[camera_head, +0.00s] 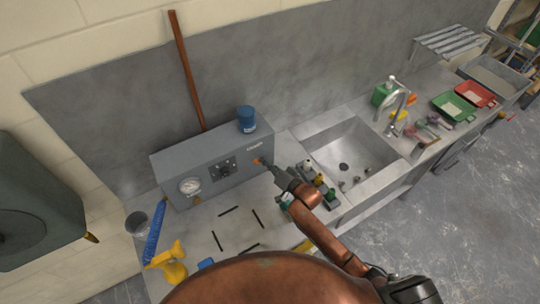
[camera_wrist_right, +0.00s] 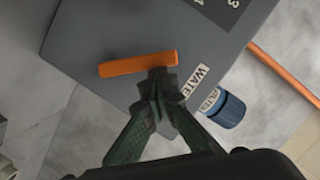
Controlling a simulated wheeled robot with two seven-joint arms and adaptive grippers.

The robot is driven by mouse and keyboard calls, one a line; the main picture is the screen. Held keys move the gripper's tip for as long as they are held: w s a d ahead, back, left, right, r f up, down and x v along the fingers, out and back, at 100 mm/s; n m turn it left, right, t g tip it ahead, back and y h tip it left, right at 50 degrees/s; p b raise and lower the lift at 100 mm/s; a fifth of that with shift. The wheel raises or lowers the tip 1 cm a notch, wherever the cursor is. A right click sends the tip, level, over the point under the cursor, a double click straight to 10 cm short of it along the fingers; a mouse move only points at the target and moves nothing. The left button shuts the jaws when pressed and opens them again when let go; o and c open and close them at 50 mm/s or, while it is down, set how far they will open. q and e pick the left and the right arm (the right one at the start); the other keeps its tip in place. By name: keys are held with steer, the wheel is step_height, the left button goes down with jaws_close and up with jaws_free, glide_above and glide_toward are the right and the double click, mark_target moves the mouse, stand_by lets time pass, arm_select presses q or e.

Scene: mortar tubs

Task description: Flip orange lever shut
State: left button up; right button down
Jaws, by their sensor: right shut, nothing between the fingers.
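The orange lever (camera_wrist_right: 138,64) is a short bar on the grey box's front face, beside a label starting "WATE". In the right wrist view it lies nearly level, tilted slightly. My right gripper (camera_wrist_right: 157,80) is shut and empty, its fingertips at the lever's right end; I cannot tell whether they touch it. In the head view the lever (camera_head: 257,161) is a small orange spot, partly hidden by my right gripper (camera_head: 266,168). The grey box (camera_head: 170,164) stands against the back wall. My left gripper is not in view.
A blue container (camera_head: 246,119) stands on the box. A gauge (camera_head: 190,186) is on its front. Several small bottles (camera_head: 319,180) stand near my right arm, beside the sink (camera_head: 352,142). A yellow spray bottle (camera_head: 172,262) and blue coil (camera_head: 154,235) are at the left.

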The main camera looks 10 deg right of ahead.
mark_target(250, 156)
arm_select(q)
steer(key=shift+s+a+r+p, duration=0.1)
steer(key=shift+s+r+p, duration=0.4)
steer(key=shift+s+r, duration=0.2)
arm_select(e)
steer(key=a+f+n, duration=0.1)
steer(key=n, duration=0.1)
steer(key=a+f+n+h, duration=0.1)
steer(key=n, duration=0.1)
steer(key=a+f+n+h, duration=0.1)
steer(key=shift+s+a+n, duration=0.3)
steer(key=shift+s+n, duration=0.1)
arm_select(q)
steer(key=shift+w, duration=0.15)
arm_select(e)
steer(key=shift+a+f, duration=0.15)
steer(key=shift+f, duration=0.1)
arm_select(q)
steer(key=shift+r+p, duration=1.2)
arm_select(e)
steer(key=s+d+r, duration=0.3)
steer(key=s+r, duration=0.3)
steer(key=s, duration=0.3)
steer(key=shift+s+d, duration=0.25)
